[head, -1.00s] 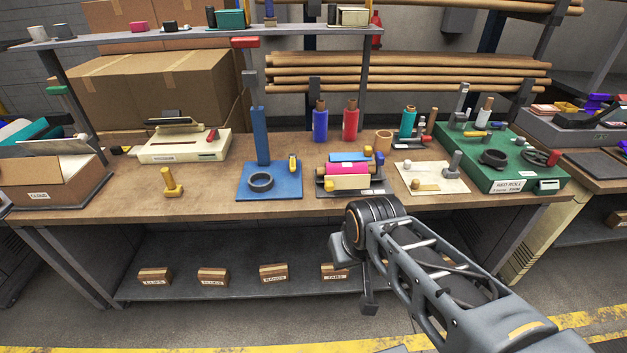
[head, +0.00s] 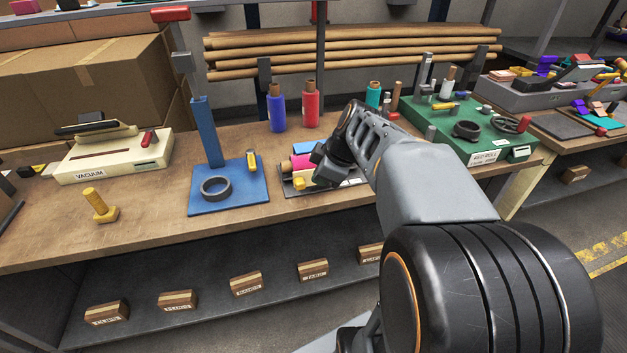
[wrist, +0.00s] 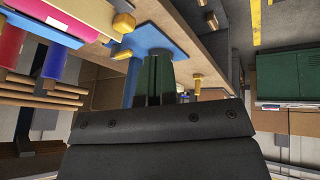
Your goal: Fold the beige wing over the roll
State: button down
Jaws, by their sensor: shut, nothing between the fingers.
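The beige wing (head: 297,172) shows in the head view at the front of the felt station on the bench. The magenta roll (head: 300,161) lies just behind it, and a blue piece (head: 303,147) is behind the roll. My wrist covers the station's right side, so part of the wing and roll is hidden. In the wrist view my gripper (wrist: 159,60) has its dark green fingers together and empty. A pale beige piece (wrist: 75,16) at its upper left looks like the wing, apart from the fingers. I cannot tell how far the wing is folded.
A blue stand (head: 230,192) with a dark ring is left of the station. Upright blue (head: 277,112) and red (head: 310,108) rolls stand behind. A green box (head: 480,130) is to the right. Bare bench lies around the yellow peg (head: 100,205) at left.

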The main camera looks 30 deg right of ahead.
jog(key=w+d+n+t+b, duration=0.1)
jog(key=w+d+n, duration=0.15)
jog(key=d, duration=0.25)
jog(key=n, duration=0.2)
send_near(307, 177)
notch_tip(307, 177, down, 5)
jog(key=a, duration=0.2)
jog(key=shift+w+d+f+m+y+p, duration=0.2)
jog(key=shift+w+p, duration=0.1)
jog(key=shift+w, duration=0.35)
jog(key=shift+w+d+f+m+y+p, duration=0.1)
jog(key=shift+w+d+p, duration=0.15)
jog(key=shift+w, duration=0.35)
jog(key=shift+r, duration=0.1)
jog(key=shift+w+r+p, duration=0.1)
jog(key=shift+r+p, duration=0.1)
jog(key=shift+p, duration=0.25)
jog(key=shift+w, duration=0.15)
jog(key=shift+g+p, duration=0.3)
jog(key=shift+p, duration=0.1)
